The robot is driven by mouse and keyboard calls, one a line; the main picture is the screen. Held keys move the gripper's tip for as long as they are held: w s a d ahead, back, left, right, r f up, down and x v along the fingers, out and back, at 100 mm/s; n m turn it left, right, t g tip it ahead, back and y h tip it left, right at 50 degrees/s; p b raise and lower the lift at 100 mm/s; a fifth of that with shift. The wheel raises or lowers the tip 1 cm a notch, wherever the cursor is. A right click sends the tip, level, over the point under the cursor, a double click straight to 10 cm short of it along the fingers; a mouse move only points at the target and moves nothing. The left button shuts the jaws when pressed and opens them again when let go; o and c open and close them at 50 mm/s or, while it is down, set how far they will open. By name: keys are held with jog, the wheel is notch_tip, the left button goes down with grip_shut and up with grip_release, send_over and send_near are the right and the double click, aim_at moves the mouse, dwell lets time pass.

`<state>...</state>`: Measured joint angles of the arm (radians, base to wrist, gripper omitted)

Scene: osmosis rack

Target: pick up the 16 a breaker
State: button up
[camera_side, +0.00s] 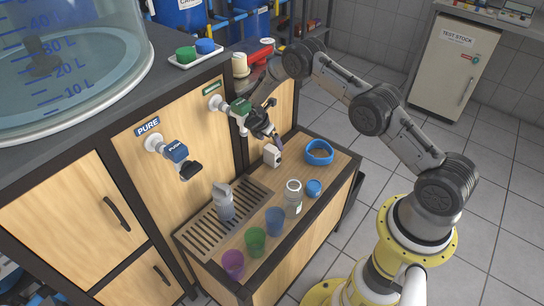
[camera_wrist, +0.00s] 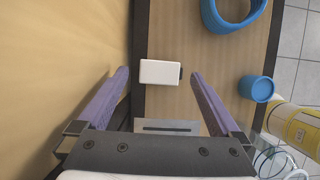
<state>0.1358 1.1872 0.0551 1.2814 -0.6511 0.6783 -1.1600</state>
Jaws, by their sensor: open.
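A small white block (camera_side: 272,155), which looks like the 16 A breaker, stands on the wooden ledge near the cabinet front. In the wrist view the white block (camera_wrist: 160,72) shows as a pale rectangle with a small dark part on its right side. My gripper (camera_side: 275,140) is just above it, pointing down. In the wrist view the two purple fingers of my gripper (camera_wrist: 159,76) are spread, one left and one right of the block, with a gap on each side. Nothing is held. Any rating on the block is unreadable.
A green-bodied tap (camera_side: 240,107) juts from the cabinet close to my gripper.

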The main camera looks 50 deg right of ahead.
aim_at(272, 148)
jog(key=x, duration=0.5)
jog(key=shift+a+f, duration=0.2)
jog(key=shift+a, duration=0.2)
jog(key=shift+r, duration=0.1)
jog(key=c, duration=1.4)
